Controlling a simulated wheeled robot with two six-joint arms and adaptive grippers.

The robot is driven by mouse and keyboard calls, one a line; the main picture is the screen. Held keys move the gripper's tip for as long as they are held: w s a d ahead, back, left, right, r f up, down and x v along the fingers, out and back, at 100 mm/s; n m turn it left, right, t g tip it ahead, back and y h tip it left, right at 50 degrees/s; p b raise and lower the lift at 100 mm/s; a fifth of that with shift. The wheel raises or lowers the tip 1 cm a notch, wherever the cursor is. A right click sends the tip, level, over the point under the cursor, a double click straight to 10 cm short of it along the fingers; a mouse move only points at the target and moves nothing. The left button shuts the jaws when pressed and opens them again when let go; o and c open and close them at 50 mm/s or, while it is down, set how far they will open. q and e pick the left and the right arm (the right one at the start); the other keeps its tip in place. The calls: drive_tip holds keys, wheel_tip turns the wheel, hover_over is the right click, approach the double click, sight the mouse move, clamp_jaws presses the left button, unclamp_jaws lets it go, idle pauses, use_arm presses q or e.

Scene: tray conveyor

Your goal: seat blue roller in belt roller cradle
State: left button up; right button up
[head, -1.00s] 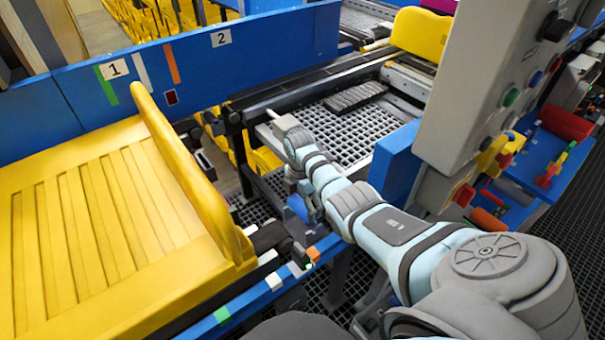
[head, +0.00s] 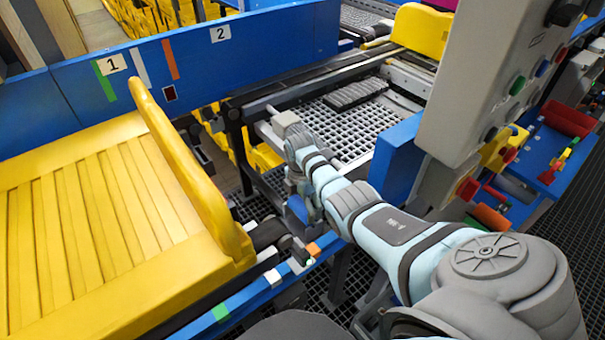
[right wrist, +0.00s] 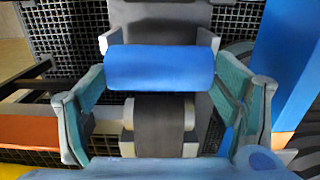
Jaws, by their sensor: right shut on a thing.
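The blue roller (right wrist: 160,67) lies level across the right wrist view. My right gripper (right wrist: 160,72) is shut on it, with one grey-green finger at each end. Pale grey cradle brackets (right wrist: 108,41) show beyond the roller on both sides, with a dark belt strip (right wrist: 160,125) on the near side. The roller covers the middle of the cradle, so I cannot tell whether it touches the seat. In the head view my right arm reaches to the conveyor gap beside the yellow tray, and its wrist hides most of the gripper. My left gripper is not in view.
The large yellow tray (head: 100,220) stands at left of the gap. A blue rail (head: 225,308) with coloured blocks runs along the near side. A grey control box (head: 490,75) and a blue panel (head: 395,160) stand close to the right of my arm.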

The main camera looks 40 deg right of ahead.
sight(302, 207)
drive_tip(key=shift+f+b, duration=0.9)
drive_tip(key=shift+f, duration=0.15)
drive_tip(key=o, duration=1.4)
drive_tip(key=r, duration=1.2)
drive_tip(key=shift+a, duration=0.25)
drive_tip(key=shift+s+f, duration=0.1)
